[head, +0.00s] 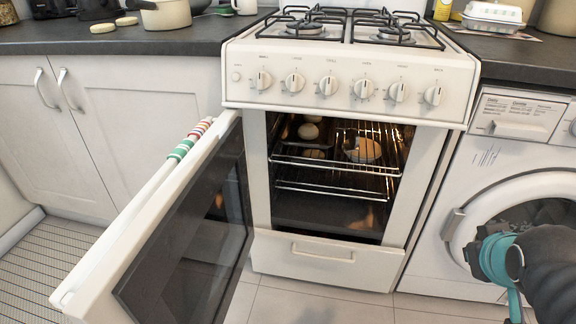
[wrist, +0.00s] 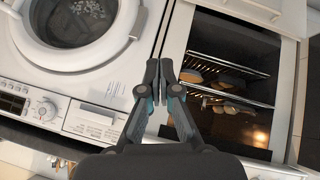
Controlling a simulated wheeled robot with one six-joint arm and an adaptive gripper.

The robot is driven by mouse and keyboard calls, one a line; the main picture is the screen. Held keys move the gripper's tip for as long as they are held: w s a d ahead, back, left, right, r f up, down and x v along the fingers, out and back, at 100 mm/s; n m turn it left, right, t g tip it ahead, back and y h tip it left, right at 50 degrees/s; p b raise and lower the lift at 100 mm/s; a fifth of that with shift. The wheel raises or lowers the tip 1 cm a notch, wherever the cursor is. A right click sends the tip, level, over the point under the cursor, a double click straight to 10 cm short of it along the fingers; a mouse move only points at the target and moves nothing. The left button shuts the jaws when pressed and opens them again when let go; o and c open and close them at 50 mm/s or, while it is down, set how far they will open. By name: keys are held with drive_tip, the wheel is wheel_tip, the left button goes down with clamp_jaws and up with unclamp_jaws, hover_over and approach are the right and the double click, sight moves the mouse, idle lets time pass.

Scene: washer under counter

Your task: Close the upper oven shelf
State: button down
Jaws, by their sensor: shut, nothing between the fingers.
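The white oven (head: 350,85) stands in the middle of the head view with its door (head: 150,225) swung wide open to the left. Inside are two wire shelves; the upper shelf (head: 340,163) carries some food items and its front edge lies near the oven opening. How far it is pulled out is hard to tell. The lower shelf (head: 335,191) sits beneath it. In the wrist view the oven interior (wrist: 225,95) shows at the right, turned over. My gripper (wrist: 163,68) is shut and empty, in front of the gap between washer and oven, apart from the shelves.
A washing machine (head: 520,170) stands right of the oven, close to my arm. The open door blocks the floor at left. Pots and a carton stand on the dark counter (head: 110,40).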

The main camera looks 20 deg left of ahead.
drive_tip(key=w+a+f+n+t+y, duration=0.1)
drive_tip(key=w+a+n+t+y, duration=0.1)
drive_tip(key=w+a+n, duration=0.5)
drive_tip(key=n+g+y+b, duration=0.1)
drive_tip(key=n+g+y, duration=0.1)
drive_tip(key=n+y, duration=1.2)
approach(277, 162)
drive_tip(key=s+a+r+n+h, duration=0.1)
drive_tip(key=a+n+h, duration=0.1)
drive_tip(key=a, duration=0.2)
drive_tip(key=shift+w+a+f, duration=0.1)
drive_tip(key=shift+w+a, duration=0.15)
drive_tip(key=shift+w, duration=0.35)
drive_tip(key=shift+w+a, duration=0.3)
drive_tip(key=shift+w, duration=0.25)
drive_tip(key=shift+w+a+f, duration=0.1)
drive_tip(key=shift+w+a, duration=0.15)
drive_tip(key=shift+w, duration=0.35)
